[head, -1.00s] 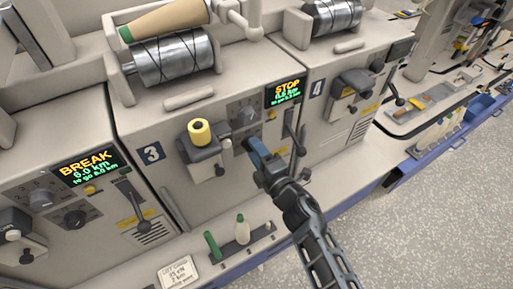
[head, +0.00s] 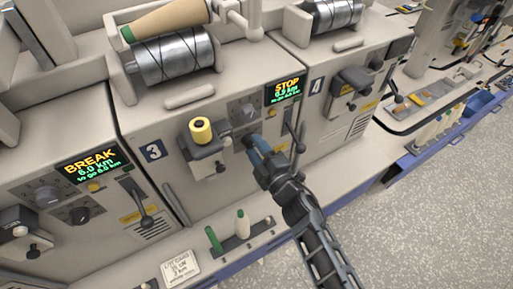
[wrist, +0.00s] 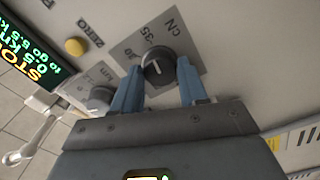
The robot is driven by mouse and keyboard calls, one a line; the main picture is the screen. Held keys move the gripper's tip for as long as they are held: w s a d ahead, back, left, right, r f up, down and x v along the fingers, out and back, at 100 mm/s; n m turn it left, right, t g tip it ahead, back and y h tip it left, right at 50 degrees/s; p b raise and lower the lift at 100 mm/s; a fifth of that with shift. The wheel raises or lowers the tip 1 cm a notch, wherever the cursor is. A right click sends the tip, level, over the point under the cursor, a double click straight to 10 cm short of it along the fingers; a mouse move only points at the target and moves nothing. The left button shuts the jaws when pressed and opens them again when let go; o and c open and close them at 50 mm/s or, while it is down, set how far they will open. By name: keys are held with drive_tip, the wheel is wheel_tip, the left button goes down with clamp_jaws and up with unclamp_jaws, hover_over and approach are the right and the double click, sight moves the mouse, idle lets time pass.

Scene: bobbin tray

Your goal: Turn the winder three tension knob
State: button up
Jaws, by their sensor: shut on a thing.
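The winder three tension knob (wrist: 157,66) is a dark round knob with a pale pointer line, on a grey plate marked cN and 35 in the wrist view. My gripper (wrist: 159,82) has one blue finger on each side of it and is shut on it. In the head view my gripper (head: 252,141) reaches the front panel of winder three (head: 171,180), right of the yellow-topped bracket, and its fingers hide most of the knob. The winder's display (head: 285,90) reads STOP.
A second dial (wrist: 101,98), marked km, and a yellow button (wrist: 75,46) by the word ZERO are close to my fingers. A black lever (head: 299,138) stands just right of my gripper.

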drive_tip(key=shift+f, duration=0.1)
drive_tip(key=o, duration=1.1)
drive_tip(key=shift+c, duration=0.2)
drive_tip(key=p+v, duration=0.2)
drive_tip(key=v, duration=0.5)
drive_tip(key=shift+s+d, duration=0.25)
drive_tip(key=shift+s, duration=0.1)
